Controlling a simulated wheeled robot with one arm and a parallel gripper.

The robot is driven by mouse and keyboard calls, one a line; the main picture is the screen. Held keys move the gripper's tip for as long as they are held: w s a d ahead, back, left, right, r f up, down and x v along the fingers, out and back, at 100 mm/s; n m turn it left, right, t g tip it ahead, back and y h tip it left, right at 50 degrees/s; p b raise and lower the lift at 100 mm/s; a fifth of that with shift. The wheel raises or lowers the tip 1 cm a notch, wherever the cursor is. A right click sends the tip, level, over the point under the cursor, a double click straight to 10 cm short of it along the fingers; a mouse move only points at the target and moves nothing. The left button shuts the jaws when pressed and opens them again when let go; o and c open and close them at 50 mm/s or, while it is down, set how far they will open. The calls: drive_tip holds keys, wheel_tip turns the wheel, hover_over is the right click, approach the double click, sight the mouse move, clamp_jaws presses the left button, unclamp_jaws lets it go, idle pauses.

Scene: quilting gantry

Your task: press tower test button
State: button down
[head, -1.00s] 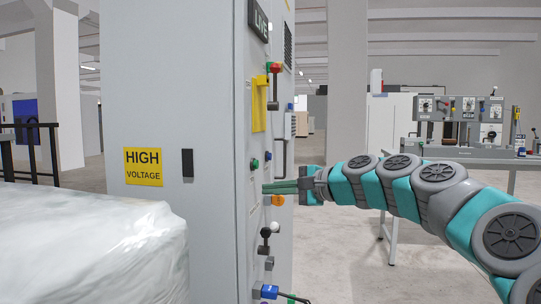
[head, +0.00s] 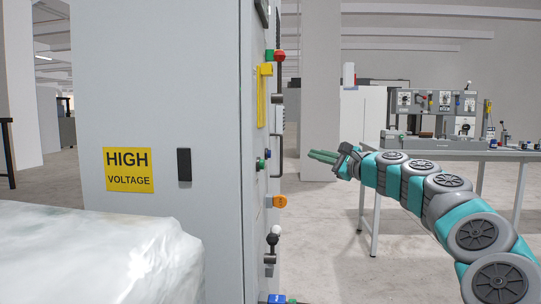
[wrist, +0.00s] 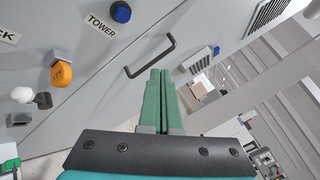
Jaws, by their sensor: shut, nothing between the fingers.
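In the wrist view a round blue button (wrist: 121,12) sits on the grey cabinet face beside a label reading TOWER (wrist: 99,26). In the head view the cabinet front is seen nearly edge-on. A small blue button (head: 267,154) and a green one (head: 260,165) stick out there; I cannot read a label by them. My gripper (head: 312,155) is shut and empty, in clear air to the right of the cabinet front. In the wrist view its green fingers (wrist: 160,73) are together, with the blue button above and to the left of their tips, apart from them.
The grey cabinet (head: 160,80) carries a black bar handle (wrist: 150,56), an orange knob (head: 280,201), a white-ball lever (head: 275,231) and a red-ball lever (head: 279,57). A wrapped white bundle (head: 100,255) is at lower left. A bench (head: 450,154) stands back right. Floor between is open.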

sight(269, 154)
drive_tip(key=shift+a, duration=0.2)
drive_tip(key=w+a+b, duration=0.1)
drive_tip(key=a, duration=0.7)
drive_tip(key=shift+w+a+b, duration=0.15)
drive_tip(key=shift+w+b, duration=0.2)
drive_tip(key=shift+b, duration=0.05)
drive_tip(key=shift+a, duration=0.1)
idle(1.6)
drive_tip(key=shift+a, duration=0.3)
drive_tip(key=shift+w+a+p, duration=0.15)
drive_tip(key=shift+a+p, duration=0.15)
drive_tip(key=shift+a, duration=0.15)
idle(0.7)
drive_tip(key=shift+d, duration=0.1)
drive_tip(key=shift+s+d+p, duration=0.2)
drive_tip(key=shift+d+p, duration=0.1)
drive_tip(key=shift+d, duration=0.45)
